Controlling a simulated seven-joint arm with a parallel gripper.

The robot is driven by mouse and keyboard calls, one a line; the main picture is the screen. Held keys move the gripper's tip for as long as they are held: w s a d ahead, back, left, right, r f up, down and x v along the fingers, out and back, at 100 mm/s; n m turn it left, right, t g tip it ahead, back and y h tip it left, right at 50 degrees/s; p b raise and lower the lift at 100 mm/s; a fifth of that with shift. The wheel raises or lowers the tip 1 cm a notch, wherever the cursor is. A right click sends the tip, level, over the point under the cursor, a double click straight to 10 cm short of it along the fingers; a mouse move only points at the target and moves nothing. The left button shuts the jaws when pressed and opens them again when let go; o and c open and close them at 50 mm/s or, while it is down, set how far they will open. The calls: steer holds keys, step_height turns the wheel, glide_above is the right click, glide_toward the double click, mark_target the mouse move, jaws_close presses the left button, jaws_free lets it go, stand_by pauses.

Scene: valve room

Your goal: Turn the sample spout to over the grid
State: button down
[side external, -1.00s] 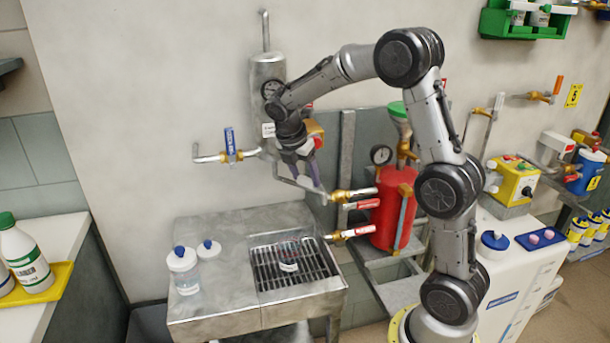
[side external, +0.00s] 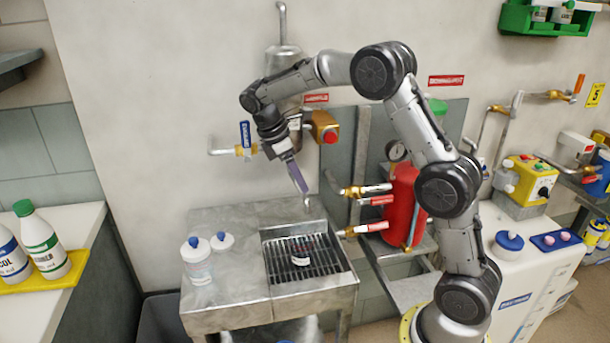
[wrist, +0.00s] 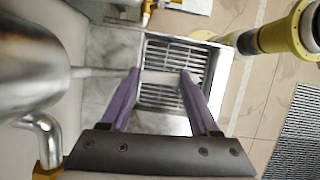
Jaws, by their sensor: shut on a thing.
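The sample spout (side external: 307,202) is a thin metal pipe. In the side view only its end shows, just below my gripper (side external: 297,183). In the wrist view, the pipe (wrist: 98,72) runs in from the left to my purple fingers (wrist: 159,73). My gripper points down and is shut on the spout, with its fingers spread to the pipe's width. The grid (side external: 285,272) is a dark slatted drain in the steel sink top, below the spout end. In the wrist view the grid (wrist: 165,95) lies behind and between the fingers. Much of the pipe is hidden by my wrist.
A metal cylinder (side external: 283,62) and blue-handled valve (side external: 246,140) are on the wall. Red-handled taps (side external: 375,200) are close on the right.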

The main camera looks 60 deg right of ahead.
steer(key=shift+w+a+m, duration=0.35)
steer(key=shift+m, duration=0.25)
steer(key=shift+c, duration=0.6)
jaws_free()
steer(key=v, duration=1.4)
steer(key=shift+w+d, duration=0.2)
steer(key=shift+w, duration=0.1)
steer(key=shift+f, duration=0.1)
